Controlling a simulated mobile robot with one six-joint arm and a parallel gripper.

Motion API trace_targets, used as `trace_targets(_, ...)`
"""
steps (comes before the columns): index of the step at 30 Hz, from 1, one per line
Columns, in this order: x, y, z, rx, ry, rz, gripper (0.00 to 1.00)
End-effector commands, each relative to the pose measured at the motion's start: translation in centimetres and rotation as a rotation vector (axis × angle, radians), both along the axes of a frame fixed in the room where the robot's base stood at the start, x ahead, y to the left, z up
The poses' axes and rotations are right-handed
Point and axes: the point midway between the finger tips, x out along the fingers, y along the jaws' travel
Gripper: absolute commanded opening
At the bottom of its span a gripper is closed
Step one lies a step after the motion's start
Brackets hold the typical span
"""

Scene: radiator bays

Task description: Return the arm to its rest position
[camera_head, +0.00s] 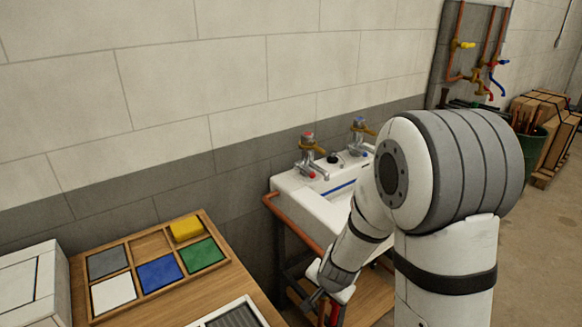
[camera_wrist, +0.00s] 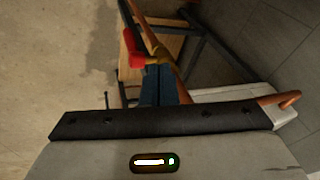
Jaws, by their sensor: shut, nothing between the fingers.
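My arm rises at the right of the head view and bends down toward the sink stand. My gripper (camera_wrist: 160,84) shows in the wrist view as two dark fingers side by side, shut with nothing between them. In the head view its end is low, in front of the sink stand, and the fingertips are hard to make out. A red valve handle (camera_wrist: 133,52) on a copper pipe (camera_wrist: 163,52) appears just beyond the fingertips in the wrist view. I cannot tell whether they touch.
A white sink (camera_head: 305,203) with two taps stands against the wall, with a copper rail (camera_head: 292,225) along its front. A wooden tray (camera_head: 213,222) of coloured pieces lies on a bench at left. A green bin (camera_head: 535,155) and crates stand far right. Open floor lies right.

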Motion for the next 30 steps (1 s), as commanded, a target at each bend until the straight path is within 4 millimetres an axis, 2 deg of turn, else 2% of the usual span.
trace_targets(1,-0.5,0.0,2.8,0.007,-0.009,0.05,0.0)
trace_targets(6,-3.6,-0.4,9.5,-0.011,0.009,0.244,0.0)
trace_targets(12,-8.8,-2.3,16.1,-0.094,0.045,0.44,0.0)
trace_targets(15,-11.7,-3.7,18.8,-0.151,0.072,0.519,0.0)
trace_targets(18,-14.2,-5.0,20.7,-0.204,0.101,0.573,0.0)
trace_targets(22,-16.5,-6.2,22.1,-0.252,0.134,0.613,0.0)
trace_targets(25,-17.3,-6.6,22.5,-0.27,0.148,0.628,0.0)
trace_targets(30,-17.5,-6.6,22.5,-0.274,0.151,0.631,0.0)
